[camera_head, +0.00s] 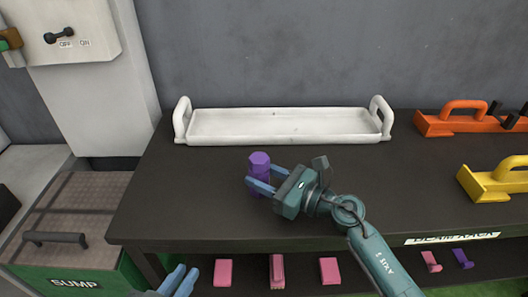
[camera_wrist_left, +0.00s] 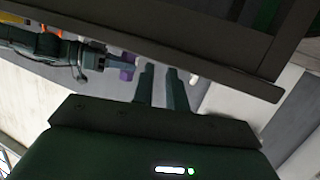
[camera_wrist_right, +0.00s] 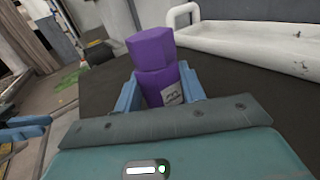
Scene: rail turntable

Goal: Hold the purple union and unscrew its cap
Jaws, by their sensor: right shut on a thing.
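The purple union (camera_head: 259,163) stands upright on the dark bench, left of the bench's middle. Its six-sided cap (camera_wrist_right: 149,48) sits on top, and a small label shows on its body (camera_wrist_right: 170,92). My right gripper (camera_head: 259,186) is shut on the union's body below the cap, with one blue finger on each side. My left gripper (camera_head: 181,281) is below the bench's front edge at the bottom of the head view, empty, its fingers apart. In the left wrist view its two fingers (camera_wrist_left: 160,78) show a gap, and the purple union (camera_wrist_left: 127,70) is small beyond them.
A long white tray (camera_head: 285,138) with end handles lies behind the union. Orange (camera_head: 452,125) and yellow (camera_head: 490,190) handled pieces sit at the right. Pink pieces (camera_head: 277,270) lie on a shelf below the bench edge. A green sump box (camera_head: 80,279) stands at the left.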

